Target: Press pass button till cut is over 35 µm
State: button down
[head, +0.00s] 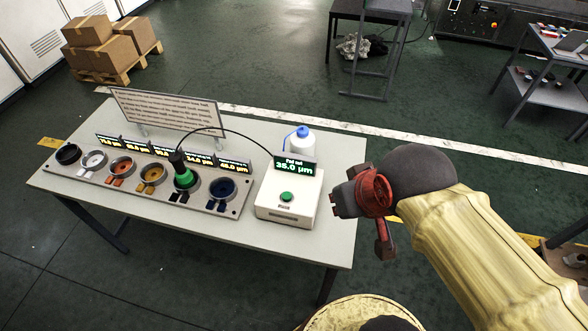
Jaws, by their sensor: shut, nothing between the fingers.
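The white box (288,207) stands at the right end of the table. It has a round green button (286,197) on its sloping top. The display (295,167) above it reads "Pad cut" and what looks like 35.0 µm. My gripper (337,203) is shut and empty, to the right of the box and apart from the button. A black handheld tool (178,163) stands upright in the green cup (187,181), and a black cable runs from it to the box.
The rack (140,188) holds several coloured cups with small displays behind them. A text board (167,113) stands behind it. A white bottle with a blue cap (300,139) stands behind the box. The table's (335,232) front right corner is clear.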

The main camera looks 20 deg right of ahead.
aim_at(285, 196)
jog(key=k+j+z, duration=0.1)
jog(key=j+z, duration=0.35)
jog(key=k+j+z, duration=0.2)
jog(key=j+z, duration=0.15)
jog(key=z, duration=0.15)
